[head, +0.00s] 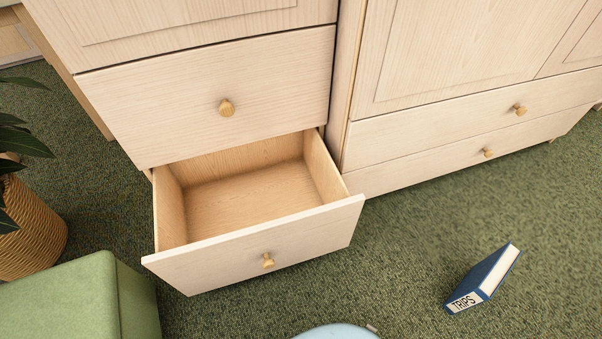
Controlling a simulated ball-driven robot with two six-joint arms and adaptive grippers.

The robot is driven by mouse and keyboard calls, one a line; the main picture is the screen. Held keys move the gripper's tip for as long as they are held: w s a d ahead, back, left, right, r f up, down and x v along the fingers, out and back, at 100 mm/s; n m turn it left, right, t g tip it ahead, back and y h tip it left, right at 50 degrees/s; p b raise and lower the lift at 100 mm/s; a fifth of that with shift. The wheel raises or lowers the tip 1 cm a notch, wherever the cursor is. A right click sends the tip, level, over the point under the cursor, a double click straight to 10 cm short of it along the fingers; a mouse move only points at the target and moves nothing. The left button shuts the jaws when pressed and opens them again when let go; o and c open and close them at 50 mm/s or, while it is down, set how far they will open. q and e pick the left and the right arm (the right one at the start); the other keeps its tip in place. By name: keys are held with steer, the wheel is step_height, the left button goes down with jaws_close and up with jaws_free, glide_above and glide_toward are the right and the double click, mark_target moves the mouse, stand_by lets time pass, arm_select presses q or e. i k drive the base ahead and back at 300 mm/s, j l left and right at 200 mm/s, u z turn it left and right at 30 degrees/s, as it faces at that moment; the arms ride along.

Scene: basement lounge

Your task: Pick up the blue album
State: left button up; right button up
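The blue album (484,275) is on the green carpet at the lower right of the head view. It has a dark blue cover, a white label reading "TRIPS" on its spine, and pale page edges facing right. It appears to stand on an edge, tilted in the picture. Nothing touches it. Neither of my grippers shows in this view.
A pale wooden cabinet has its bottom drawer (260,247) pulled open and empty. A wider cabinet (440,130) with closed drawers stands to its right. A green ottoman (70,305) and a plant basket (32,232) are at left. Carpet around the album is clear.

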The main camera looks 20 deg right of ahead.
mark_target(484, 277)
steer(key=k+l+z, duration=0.2)
steer(key=z, duration=2.25)
steer(key=i+u, duration=0.35)
steer(key=i, duration=0.15)
